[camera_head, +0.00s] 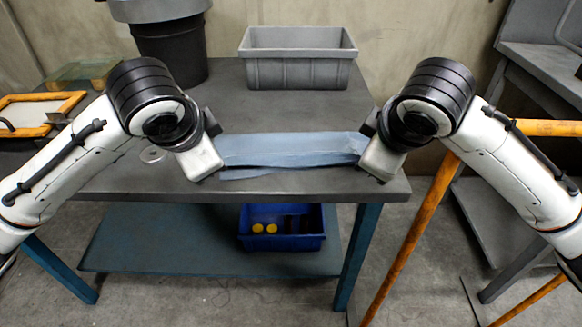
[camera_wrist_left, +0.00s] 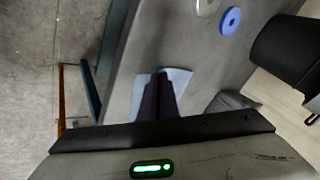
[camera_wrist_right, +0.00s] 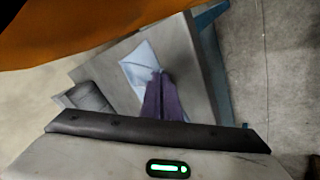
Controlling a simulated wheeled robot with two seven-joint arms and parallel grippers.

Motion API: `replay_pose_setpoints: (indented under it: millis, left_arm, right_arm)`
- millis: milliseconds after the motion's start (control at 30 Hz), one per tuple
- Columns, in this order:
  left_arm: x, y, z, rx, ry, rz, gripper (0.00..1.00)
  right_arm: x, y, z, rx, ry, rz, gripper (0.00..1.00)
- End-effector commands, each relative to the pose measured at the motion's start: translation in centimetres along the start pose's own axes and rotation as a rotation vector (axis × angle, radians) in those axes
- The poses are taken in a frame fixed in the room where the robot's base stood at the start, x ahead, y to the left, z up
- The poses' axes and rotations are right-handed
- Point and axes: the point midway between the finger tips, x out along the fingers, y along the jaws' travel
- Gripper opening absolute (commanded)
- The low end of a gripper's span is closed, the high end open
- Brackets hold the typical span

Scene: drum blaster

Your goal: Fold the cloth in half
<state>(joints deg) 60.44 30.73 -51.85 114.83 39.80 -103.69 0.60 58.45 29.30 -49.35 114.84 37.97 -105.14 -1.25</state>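The light blue cloth (camera_head: 290,149) lies as a long narrow strip near the front of the grey table, with a layered front edge. It also shows in the left wrist view (camera_wrist_left: 180,78) and the right wrist view (camera_wrist_right: 137,68). My left gripper (camera_wrist_left: 162,76) is at the cloth's left end, its fingers together with the cloth at their tips. My right gripper (camera_wrist_right: 160,73) is at the right end, its fingers also together on the cloth. In the head view the wrists hide the fingertips and both ends of the cloth.
A grey bin (camera_head: 298,72) stands at the table's back. A dark bucket (camera_head: 172,50) is at the back left. A blue crate (camera_head: 282,242) sits on the lower shelf. The tabletop (camera_head: 285,112) behind the cloth is clear.

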Motion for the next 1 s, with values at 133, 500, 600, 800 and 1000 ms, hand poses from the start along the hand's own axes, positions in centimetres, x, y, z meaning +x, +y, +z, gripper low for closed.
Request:
replay_pose_setpoints:
  millis: [133, 500, 600, 800, 1000]
  left_arm:
    - [0.50, 0.38, 0.35, -0.004, 0.008, -0.017, 0.00]
    - [0.44, 0.36, 0.31, -0.005, 0.010, -0.019, 0.19]
    - [0.45, 0.40, 0.30, -0.004, 0.010, -0.019, 0.34]
    - [0.52, 0.63, 0.29, -0.001, 0.010, -0.013, 0.34]
    - [-0.14, 0.63, 0.14, 0.001, 0.012, -0.010, 0.34]
  right_arm:
    - [0.50, -0.38, 0.36, 0.004, 0.008, 0.017, 0.00]
    - [0.45, -0.35, 0.33, 0.005, 0.009, 0.020, 0.19]
    - [0.45, -0.37, 0.32, 0.004, 0.010, 0.019, 0.34]
    - [0.53, -0.61, 0.31, 0.002, 0.010, 0.014, 0.34]
    - [-0.14, -0.59, 0.12, 0.000, 0.013, 0.011, 0.34]
